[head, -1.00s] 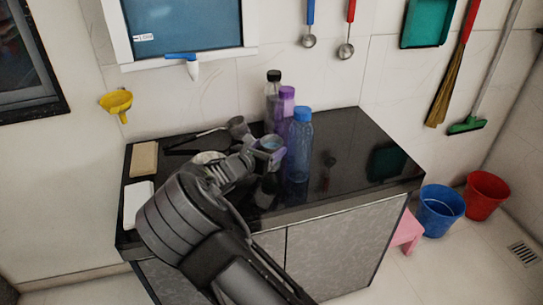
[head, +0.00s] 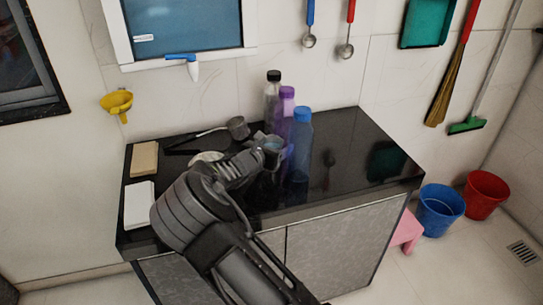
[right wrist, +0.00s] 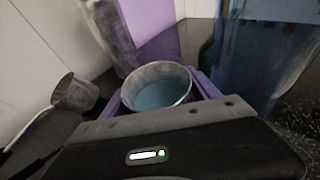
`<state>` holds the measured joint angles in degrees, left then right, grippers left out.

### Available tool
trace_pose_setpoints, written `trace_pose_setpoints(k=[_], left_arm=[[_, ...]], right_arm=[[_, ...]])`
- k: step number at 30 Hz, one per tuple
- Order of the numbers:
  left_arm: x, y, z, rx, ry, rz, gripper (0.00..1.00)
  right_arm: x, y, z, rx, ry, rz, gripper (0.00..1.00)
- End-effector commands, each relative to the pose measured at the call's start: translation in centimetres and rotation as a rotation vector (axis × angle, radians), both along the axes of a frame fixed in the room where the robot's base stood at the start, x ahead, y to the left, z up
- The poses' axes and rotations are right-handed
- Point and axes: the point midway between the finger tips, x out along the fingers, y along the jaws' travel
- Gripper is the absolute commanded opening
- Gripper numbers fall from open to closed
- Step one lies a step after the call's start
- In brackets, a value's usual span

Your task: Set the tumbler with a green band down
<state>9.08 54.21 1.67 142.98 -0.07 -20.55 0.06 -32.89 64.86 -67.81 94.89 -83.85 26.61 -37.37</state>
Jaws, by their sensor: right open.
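The tumbler (right wrist: 157,90) shows in the right wrist view as a round grey rim with a bluish inside. It is between the two purple fingers of my right gripper (right wrist: 160,97), which is open around it. Its side and any green band are hidden by the gripper body. In the head view the tumbler (head: 271,145) is a small shape at the end of my right arm, over the black counter (head: 345,150) and in front of the bottles. I cannot tell from here whether its base touches the counter. My left gripper is not in view.
A blue bottle (head: 301,145), a purple-capped bottle (head: 287,108) and a black-capped bottle (head: 272,95) stand close behind and right of the tumbler. A dark ladle cup (head: 238,128) lies to the left. The counter's right part is clear.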

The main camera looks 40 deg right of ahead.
Motion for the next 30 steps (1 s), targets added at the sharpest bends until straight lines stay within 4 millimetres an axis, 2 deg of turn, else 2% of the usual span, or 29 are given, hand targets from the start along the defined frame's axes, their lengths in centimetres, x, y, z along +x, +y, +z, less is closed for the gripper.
trace_pose_setpoints(k=[2, 18, 22, 23, 30], left_arm=[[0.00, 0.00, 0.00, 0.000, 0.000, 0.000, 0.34], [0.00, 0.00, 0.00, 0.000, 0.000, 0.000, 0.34], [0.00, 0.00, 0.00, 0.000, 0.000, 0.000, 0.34], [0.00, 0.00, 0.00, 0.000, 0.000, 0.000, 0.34], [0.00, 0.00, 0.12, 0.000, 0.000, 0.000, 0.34]], right_arm=[[-0.01, -0.01, 0.01, 0.000, 0.000, 0.000, 0.70], [-0.01, 0.00, 0.00, 0.000, 0.000, 0.000, 0.26], [-0.01, 0.00, 0.03, 0.000, 0.000, 0.000, 0.18], [-0.01, 0.00, 0.03, 0.000, 0.000, 0.000, 0.13], [0.01, 0.01, 0.15, 0.000, 0.000, 0.000, 0.11]])
